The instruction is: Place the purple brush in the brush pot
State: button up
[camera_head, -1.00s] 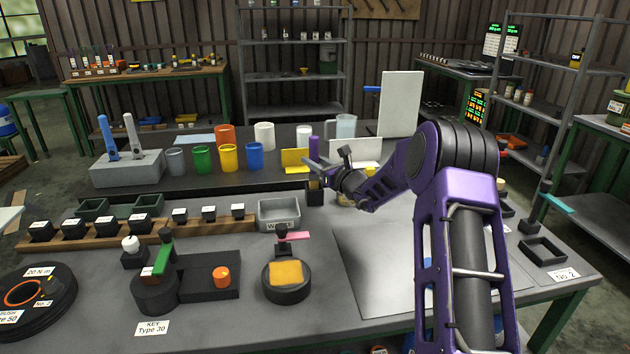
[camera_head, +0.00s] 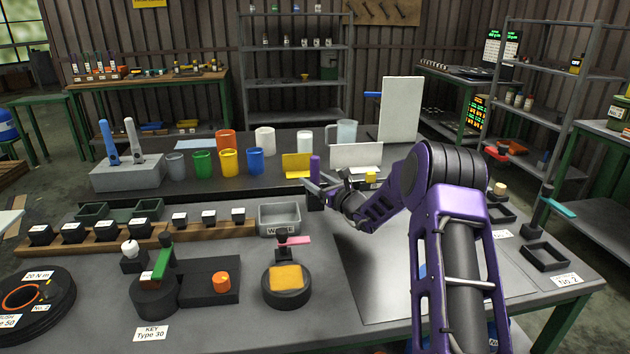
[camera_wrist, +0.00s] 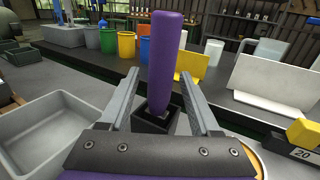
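The purple brush (camera_head: 315,168) stands upright, its lower end inside the small black brush pot (camera_head: 315,202). In the wrist view the brush (camera_wrist: 166,60) rises between my fingers, and the square pot (camera_wrist: 150,122) shows below and beyond it. My gripper (camera_wrist: 160,82) is open, with a finger on each side of the brush and gaps visible beside its lower part. In the head view my gripper (camera_head: 322,187) is at the pot, low around the brush. How deep the brush's tip sits is hidden by the pot wall.
The grey waste bin (camera_head: 279,218) is just left of the pot. A yellow angled holder (camera_head: 297,166) and a white one (camera_head: 356,156) stand behind, with several coloured cups further left. A yellow block (camera_wrist: 304,132) lies right of my gripper. The metal sheet (camera_head: 385,285) in front is clear.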

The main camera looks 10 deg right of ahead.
jog(key=shift+r, duration=0.2)
jog(key=v, duration=1.2)
jog(key=shift+p, duration=0.35)
